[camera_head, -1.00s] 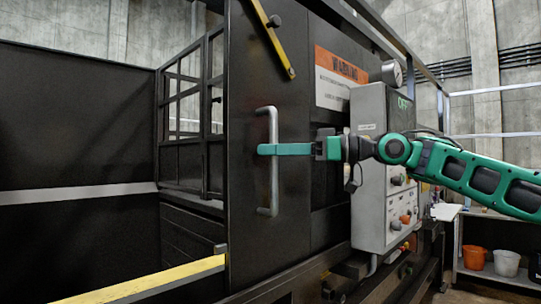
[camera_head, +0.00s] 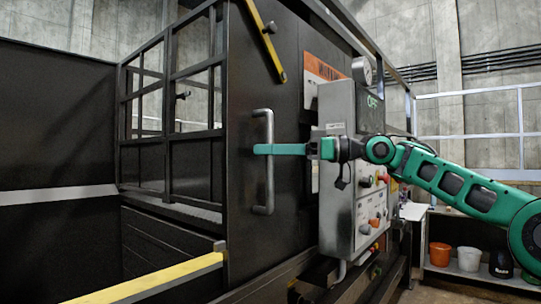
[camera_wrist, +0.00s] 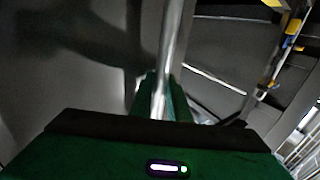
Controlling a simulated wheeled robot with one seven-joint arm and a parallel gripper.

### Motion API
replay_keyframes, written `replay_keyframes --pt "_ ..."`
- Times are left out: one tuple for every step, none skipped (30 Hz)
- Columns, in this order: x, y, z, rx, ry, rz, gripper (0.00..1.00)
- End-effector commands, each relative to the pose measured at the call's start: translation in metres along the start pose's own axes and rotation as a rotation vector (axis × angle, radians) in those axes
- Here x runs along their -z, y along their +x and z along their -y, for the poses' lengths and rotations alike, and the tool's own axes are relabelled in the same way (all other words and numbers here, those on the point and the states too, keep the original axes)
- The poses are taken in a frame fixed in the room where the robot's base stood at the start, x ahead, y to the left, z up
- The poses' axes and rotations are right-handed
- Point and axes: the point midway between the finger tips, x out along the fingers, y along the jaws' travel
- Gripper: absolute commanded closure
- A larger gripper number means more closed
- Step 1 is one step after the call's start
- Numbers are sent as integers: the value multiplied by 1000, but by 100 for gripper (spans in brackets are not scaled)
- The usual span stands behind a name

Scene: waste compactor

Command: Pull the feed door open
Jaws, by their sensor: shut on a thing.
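The feed door (camera_head: 240,200) is a tall dark panel with a diagonal yellow bar (camera_head: 265,42) near its top. Its upright silver handle (camera_head: 263,190) is a long bar fixed at both ends. My green gripper (camera_head: 262,149) reaches in from the right and is shut on the handle a little above its middle. In the wrist view, the handle (camera_wrist: 173,40) runs down between the green fingers (camera_wrist: 160,92). I cannot tell from these views how far the door stands open.
A grey control box (camera_head: 338,170) with knobs stands just right of the door, close under my arm. A yellow-topped rail (camera_head: 150,280) crosses the lower left. A black barred guard (camera_head: 170,110) stands left of the door. Buckets (camera_head: 468,258) sit on a shelf at right.

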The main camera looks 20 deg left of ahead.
Motion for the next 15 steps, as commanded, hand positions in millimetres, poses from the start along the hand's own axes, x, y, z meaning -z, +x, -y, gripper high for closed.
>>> replay_keyframes --pt "1 -1 -2 -6 2 -3 100" --pt "1 -2 -2 -7 2 -3 100" --pt "0 -2 -2 -7 2 -3 75" --pt "0 -3 -3 -8 2 -2 68" --pt "0 -3 -3 -8 2 -2 66" --pt "0 -4 -2 -8 2 -1 66" --pt "0 -4 -2 -8 1 -1 66" --pt "0 -4 -2 -8 1 -1 66" --pt "0 -4 -2 -7 1 -1 66" --pt "0 -4 -2 -7 1 0 66" --pt "0 -4 -2 -7 1 0 66" --pt "0 -5 -2 -7 1 0 66" --pt "0 -6 -2 -8 1 0 66" --pt "0 -8 -2 -8 1 0 66" --pt "0 -12 -3 -9 1 1 66"
